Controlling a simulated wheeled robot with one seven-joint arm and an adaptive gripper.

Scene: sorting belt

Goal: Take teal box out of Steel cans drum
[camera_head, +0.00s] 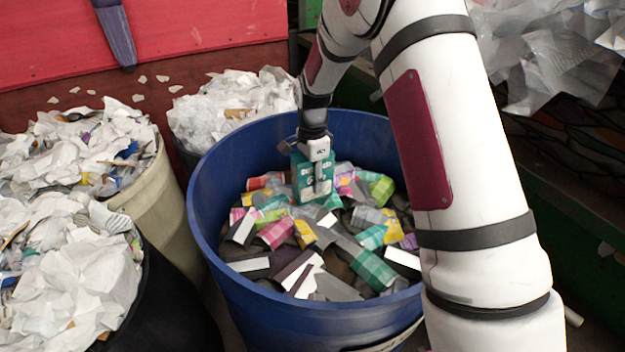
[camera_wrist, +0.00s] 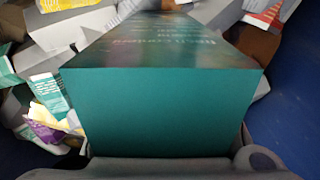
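The Steel cans drum (camera_head: 222,262) is the large blue drum in the middle of the head view, filled with mixed cans and cartons. The teal box (camera_head: 302,170) is upright inside it, toward the back, with its lower end among the pile. My gripper (camera_head: 322,186) reaches down into the drum. In the wrist view the teal box (camera_wrist: 165,112) fills the middle, close against the grey gripper part at the bottom edge. The gripper appears shut on it.
Other boxes and cans, such as a green checked one (camera_head: 372,270), lie around the teal box. A cream drum (camera_head: 160,195) and a black drum (camera_head: 165,305) of paper stand at the left. The blue wall (camera_wrist: 290,115) is close at the right in the wrist view.

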